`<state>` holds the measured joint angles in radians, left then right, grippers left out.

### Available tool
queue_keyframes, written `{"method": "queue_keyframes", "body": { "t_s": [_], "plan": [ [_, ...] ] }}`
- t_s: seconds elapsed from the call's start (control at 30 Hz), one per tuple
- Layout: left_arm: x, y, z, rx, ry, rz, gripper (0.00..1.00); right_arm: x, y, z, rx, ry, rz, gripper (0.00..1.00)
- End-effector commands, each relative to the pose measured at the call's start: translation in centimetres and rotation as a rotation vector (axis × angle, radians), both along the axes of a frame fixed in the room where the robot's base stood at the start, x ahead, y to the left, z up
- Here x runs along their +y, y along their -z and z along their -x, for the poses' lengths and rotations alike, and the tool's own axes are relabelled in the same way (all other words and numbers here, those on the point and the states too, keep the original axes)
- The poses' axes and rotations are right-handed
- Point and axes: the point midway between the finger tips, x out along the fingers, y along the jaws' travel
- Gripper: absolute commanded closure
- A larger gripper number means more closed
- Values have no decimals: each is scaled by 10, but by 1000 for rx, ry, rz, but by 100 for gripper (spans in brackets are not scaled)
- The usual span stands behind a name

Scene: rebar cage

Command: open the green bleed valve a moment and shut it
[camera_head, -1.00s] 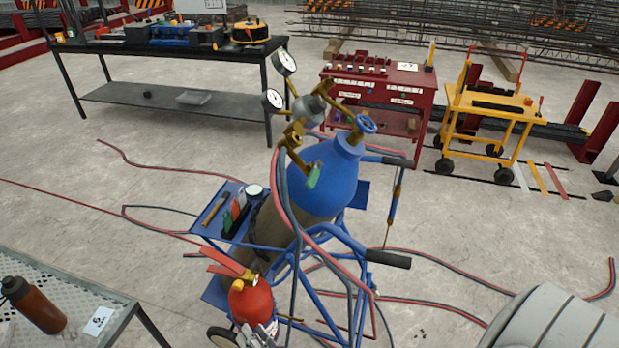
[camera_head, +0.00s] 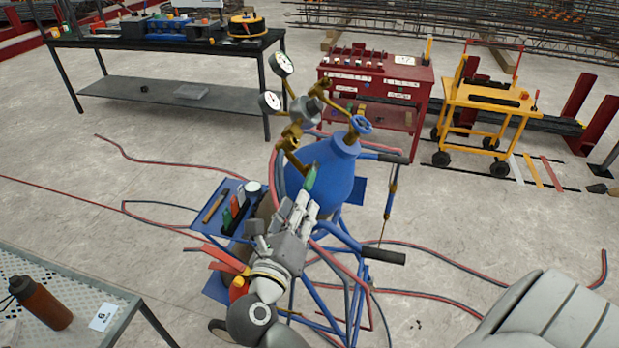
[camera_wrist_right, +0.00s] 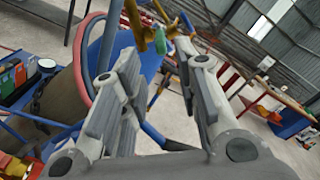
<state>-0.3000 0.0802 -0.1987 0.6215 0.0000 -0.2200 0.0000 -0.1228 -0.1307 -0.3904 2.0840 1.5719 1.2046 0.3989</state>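The green bleed valve (camera_head: 311,177) is a small green lever below the brass regulator (camera_head: 291,134), beside the blue shoulder of the gas cylinder (camera_head: 330,172). My right gripper (camera_head: 305,207) comes up from below, with its fingertips just under the lever in the head view. In the right wrist view the gripper (camera_wrist_right: 158,60) is open, and the green lever (camera_wrist_right: 150,63) shows in the gap between its fingers. I cannot tell whether a finger touches it. The left gripper is not in view.
Two pressure gauges (camera_head: 270,101) stand beside the regulator. The cylinder sits in a blue cart with a tool tray (camera_head: 222,205) and red and grey hoses. A red cabinet (camera_head: 375,90) and yellow trolley (camera_head: 490,100) stand behind.

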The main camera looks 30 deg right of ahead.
Motion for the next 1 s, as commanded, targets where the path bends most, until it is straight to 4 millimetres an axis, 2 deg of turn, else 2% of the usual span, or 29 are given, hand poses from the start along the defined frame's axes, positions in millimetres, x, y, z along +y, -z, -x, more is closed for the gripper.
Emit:
{"method": "queue_keyframes", "body": {
  "t_s": [0.1, 0.3, 0.43, 0.6, 0.87, 1.0],
  "plan": [
    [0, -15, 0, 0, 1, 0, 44, -19, -6, -16, -1, 0, 7, 71],
    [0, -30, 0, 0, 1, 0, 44, -47, -5, -40, 0, 1, 9, 71],
    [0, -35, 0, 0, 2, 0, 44, -59, -4, -51, 0, -2, 7, 71],
    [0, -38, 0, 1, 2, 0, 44, -67, -2, -57, 0, 0, 5, 71],
    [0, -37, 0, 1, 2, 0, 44, -68, -1, -58, 0, -1, 4, 71],
    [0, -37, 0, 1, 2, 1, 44, -68, -1, -58, 0, -1, 4, 87]
  ]
}}
